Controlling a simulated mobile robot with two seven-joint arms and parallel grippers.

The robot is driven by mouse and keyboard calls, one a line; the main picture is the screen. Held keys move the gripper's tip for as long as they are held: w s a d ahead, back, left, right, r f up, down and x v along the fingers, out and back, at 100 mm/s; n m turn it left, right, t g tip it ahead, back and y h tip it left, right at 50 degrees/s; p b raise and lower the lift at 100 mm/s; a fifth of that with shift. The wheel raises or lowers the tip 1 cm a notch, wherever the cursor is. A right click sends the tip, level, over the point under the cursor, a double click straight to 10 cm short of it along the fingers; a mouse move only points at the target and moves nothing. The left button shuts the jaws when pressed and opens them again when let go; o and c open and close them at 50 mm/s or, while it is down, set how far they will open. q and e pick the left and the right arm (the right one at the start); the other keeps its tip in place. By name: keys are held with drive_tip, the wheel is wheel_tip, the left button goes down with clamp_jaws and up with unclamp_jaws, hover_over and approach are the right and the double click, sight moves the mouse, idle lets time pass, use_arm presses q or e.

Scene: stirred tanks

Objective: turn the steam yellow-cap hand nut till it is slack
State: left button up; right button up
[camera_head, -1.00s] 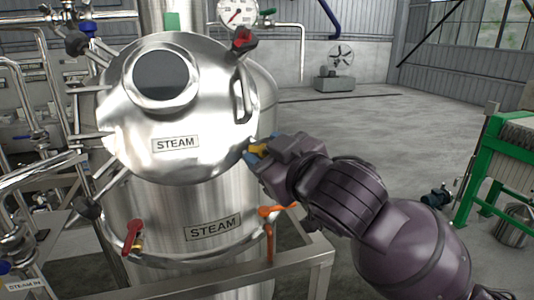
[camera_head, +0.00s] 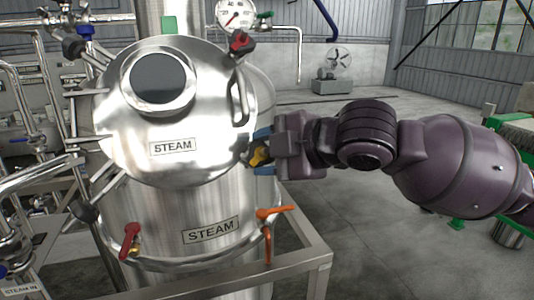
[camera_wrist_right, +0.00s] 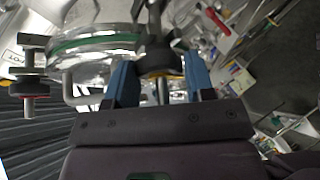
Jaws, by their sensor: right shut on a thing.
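The steam tank (camera_head: 150,215) stands at the left of the head view, its round lid (camera_head: 200,165) marked STEAM. The yellow-cap hand nut (camera_head: 258,156) sits at the lid's lower right edge. My right gripper (camera_head: 262,153) reaches it from the right and is shut on it, with blue fingers above and below. In the right wrist view the two blue fingers (camera_wrist_right: 160,80) stand on either side of the dark nut (camera_wrist_right: 158,58), and a bare metal stud shows between them. Part of the nut is hidden by the fingers. My left gripper is not in view.
A red-capped hand nut (camera_head: 241,43) is at the lid's upper right, beside the lid handle (camera_head: 240,98). An orange valve handle (camera_head: 270,212) and a metal frame rail (camera_head: 300,262) lie below my right gripper. Open floor (camera_head: 400,250) is at the right.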

drive_tip(key=n, duration=0.1)
drive_tip(key=n+g+h, duration=0.1)
drive_tip(key=n, duration=0.1)
drive_tip(key=shift+w+r+g, duration=0.1)
drive_tip(key=shift+r+g, duration=0.1)
drive_tip(key=shift+g, duration=0.1)
drive_tip(key=shift+n+g+h, duration=0.5)
drive_tip(key=shift+n+h, duration=0.4)
drive_tip(key=shift+n, duration=0.8)
drive_tip(key=o, duration=0.9)
drive_tip(key=shift+a, duration=0.1)
drive_tip(key=v, duration=1)
drive_tip(key=shift+d+r+b, duration=0.25)
drive_tip(key=shift+r+b, duration=0.05)
drive_tip(key=shift+b, duration=0.1)
